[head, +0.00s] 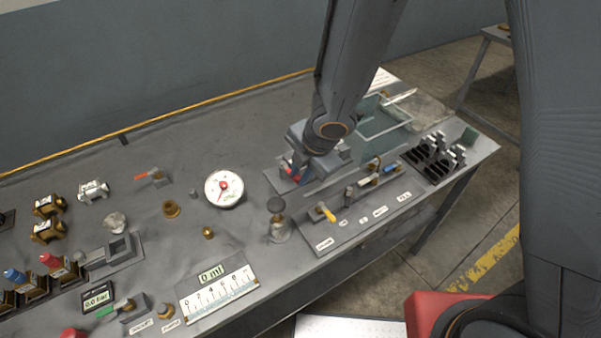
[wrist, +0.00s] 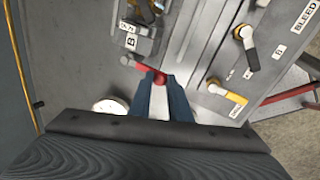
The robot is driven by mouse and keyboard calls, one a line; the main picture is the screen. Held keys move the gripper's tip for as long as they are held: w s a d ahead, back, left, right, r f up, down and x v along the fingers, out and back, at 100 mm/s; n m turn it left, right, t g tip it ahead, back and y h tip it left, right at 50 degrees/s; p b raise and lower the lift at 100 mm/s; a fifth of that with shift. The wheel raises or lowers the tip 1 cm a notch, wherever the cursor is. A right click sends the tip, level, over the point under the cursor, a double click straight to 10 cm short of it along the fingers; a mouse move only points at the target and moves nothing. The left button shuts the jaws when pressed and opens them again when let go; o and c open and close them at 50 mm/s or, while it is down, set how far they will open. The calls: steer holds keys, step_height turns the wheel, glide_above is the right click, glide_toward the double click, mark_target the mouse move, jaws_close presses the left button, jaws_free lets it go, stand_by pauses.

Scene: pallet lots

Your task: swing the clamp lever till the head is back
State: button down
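The clamp (wrist: 146,40) is a grey block assembly on the bench, with a plate marked B, at the top middle of the wrist view. Its red lever (wrist: 138,67) slants across the clamp's near side and ends in a red knob. My gripper (wrist: 161,79) has its two blue fingers close together, one on each side of the knob, with the knob filling the narrow gap. In the head view my gripper (head: 300,172) is low over the bench, and a bit of red shows beside it. My arm hides most of the clamp there, and the clamp head's position is unclear.
A valve panel (head: 330,234) with yellow, black, white and blue handles stands just right of the clamp. A round gauge (head: 223,188) and a dark-topped post (head: 277,220) are to the left. The bench's front edge is near.

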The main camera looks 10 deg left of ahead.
steer(key=c, duration=1.6)
jaws_free()
steer(key=shift+f, duration=0.1)
steer(key=shift+c, duration=0.2)
steer(key=shift+d, duration=0.1)
steer(key=shift+f, duration=0.1)
steer(key=shift+r, duration=0.4)
steer(key=p+v, duration=0.3)
steer(key=v, duration=0.4)
